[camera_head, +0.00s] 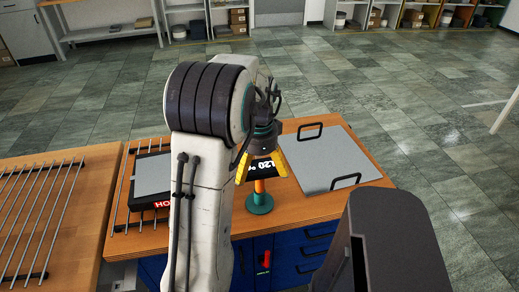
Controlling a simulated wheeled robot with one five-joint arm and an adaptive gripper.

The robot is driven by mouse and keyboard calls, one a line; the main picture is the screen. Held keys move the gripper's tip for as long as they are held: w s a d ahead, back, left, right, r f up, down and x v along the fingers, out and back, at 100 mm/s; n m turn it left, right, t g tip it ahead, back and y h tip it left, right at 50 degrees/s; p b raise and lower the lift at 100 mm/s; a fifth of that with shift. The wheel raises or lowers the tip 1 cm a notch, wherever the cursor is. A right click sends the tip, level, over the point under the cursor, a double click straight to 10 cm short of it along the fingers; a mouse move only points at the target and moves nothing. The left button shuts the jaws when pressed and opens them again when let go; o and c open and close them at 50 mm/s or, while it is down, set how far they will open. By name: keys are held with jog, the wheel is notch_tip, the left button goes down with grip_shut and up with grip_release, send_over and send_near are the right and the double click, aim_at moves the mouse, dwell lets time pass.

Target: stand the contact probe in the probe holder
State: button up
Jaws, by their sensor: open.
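A teal round-footed stand, which looks like the probe holder (260,204), stands on the wooden bench top near its front edge. A short orange upright piece, likely the contact probe (259,186), rises from the stand's middle and looks upright; its upper end is hidden at my gripper. My gripper (262,178) points down over the stand, its two yellow fingers open on either side of the orange piece's upper part. I cannot tell whether a finger touches it.
A black display (264,167) with white digits is behind the fingers. A grey plate with black handles (322,160) lies to the right. A hot plate (153,174) with a red label and metal rods is at left, partly behind my arm. Blue drawers (290,254) are below.

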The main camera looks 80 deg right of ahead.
notch_tip(320, 180, up, 10)
dwell(0.5)
jog(key=shift+a, duration=0.1)
dwell(0.5)
